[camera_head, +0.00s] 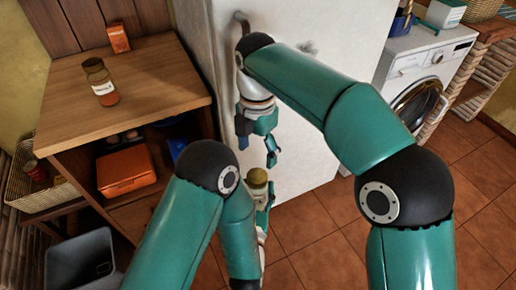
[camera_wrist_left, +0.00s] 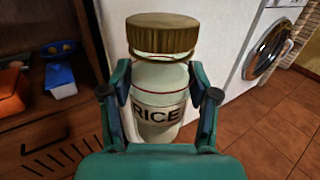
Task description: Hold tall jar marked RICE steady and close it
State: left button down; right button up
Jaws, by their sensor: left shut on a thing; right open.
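The tall jar marked RICE (camera_wrist_left: 158,92) stands upright between the fingers of my left gripper (camera_wrist_left: 160,84), which is shut on its body. Its ribbed gold-brown lid (camera_wrist_left: 161,34) sits on top of the jar. I cannot tell whether it is fully tight. In the head view the lid (camera_head: 257,176) shows above my left gripper (camera_head: 262,199), and my arm hides much of the jar. My right gripper (camera_head: 260,147) is open and empty above the lid, pointing down, apart from it.
A wooden counter (camera_head: 150,75) at left carries another lidded jar (camera_head: 100,84) and an orange box (camera_head: 118,38). An orange container (camera_head: 126,171) sits on the shelf below. A white fridge (camera_head: 300,170) stands close behind my grippers. A washing machine (camera_head: 418,72) is at right.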

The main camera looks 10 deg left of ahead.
aim_at(257, 175)
dwell(0.3)
jog(key=shift+s+f, duration=0.15)
jog(key=shift+f, duration=1.85)
jog(key=shift+s+f, duration=0.15)
jog(key=shift+f, duration=1.85)
jog(key=shift+c, duration=0.2)
